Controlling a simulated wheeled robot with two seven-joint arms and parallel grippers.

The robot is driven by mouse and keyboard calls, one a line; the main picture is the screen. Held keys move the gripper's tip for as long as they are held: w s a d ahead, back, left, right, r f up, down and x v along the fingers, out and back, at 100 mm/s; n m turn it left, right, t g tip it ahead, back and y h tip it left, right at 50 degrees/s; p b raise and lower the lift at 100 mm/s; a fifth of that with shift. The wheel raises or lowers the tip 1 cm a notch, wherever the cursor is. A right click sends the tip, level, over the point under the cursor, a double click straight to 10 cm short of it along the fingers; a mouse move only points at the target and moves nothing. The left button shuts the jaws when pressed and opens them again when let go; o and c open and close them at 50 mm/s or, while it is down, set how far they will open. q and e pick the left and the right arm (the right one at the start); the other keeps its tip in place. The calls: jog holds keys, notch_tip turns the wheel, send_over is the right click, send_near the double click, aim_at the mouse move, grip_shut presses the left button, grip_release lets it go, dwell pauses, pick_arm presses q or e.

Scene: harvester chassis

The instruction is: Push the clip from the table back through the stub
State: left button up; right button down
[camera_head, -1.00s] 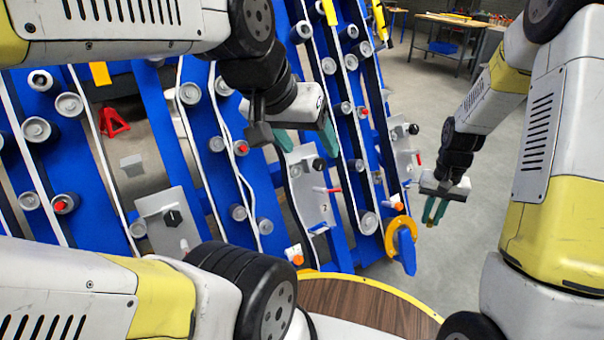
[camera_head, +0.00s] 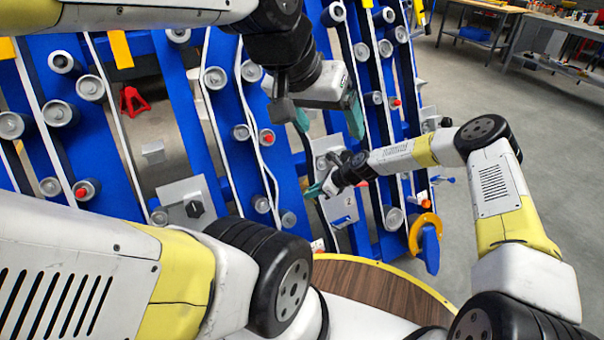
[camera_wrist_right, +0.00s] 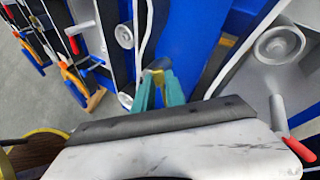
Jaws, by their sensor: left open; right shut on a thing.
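My right gripper (camera_head: 318,190) reaches left in front of the grey plate marked 2 (camera_head: 341,212). In the right wrist view its teal fingers (camera_wrist_right: 158,92) are shut on a small tan-and-grey piece (camera_wrist_right: 157,73), which looks to be the clip; its shape is mostly hidden. A red-tipped stub (camera_wrist_right: 279,116) stands on a grey plate at right in that view, apart from the fingers. In the head view a red tip (camera_head: 361,183) shows beside plate 2, partly behind my right arm. My left gripper (camera_head: 329,118) is open and empty above the right one.
Blue chassis beams (camera_head: 210,130) carry grey rollers and white belts. A wooden table with a yellow rim (camera_head: 420,284) is at front centre.

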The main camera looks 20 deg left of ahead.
jog(key=s+a+f+m+t, duration=0.1)
jog(key=a+f+m+t, duration=0.1)
jog(key=a+m+t, duration=0.5)
jog(key=shift+s+a+f+m+t, duration=0.3)
jog(key=shift+s+a+m, duration=0.15)
jog(key=shift+a, duration=1.05)
jog(key=shift+w+r, duration=0.1)
send_over(288, 216)
jog(key=shift+d+f, duration=0.15)
jog(key=shift+f, duration=1.95)
jog(key=shift+f, duration=0.1)
jog(key=shift+s+d+f, duration=0.35)
jog(key=shift+f, duration=0.45)
jog(key=shift+s+d+f, duration=0.3)
jog(key=shift+d+f, duration=0.1)
jog(key=shift+f, duration=0.35)
jog(key=shift+s+d+f, duration=0.35)
jog(key=shift+f, duration=0.45)
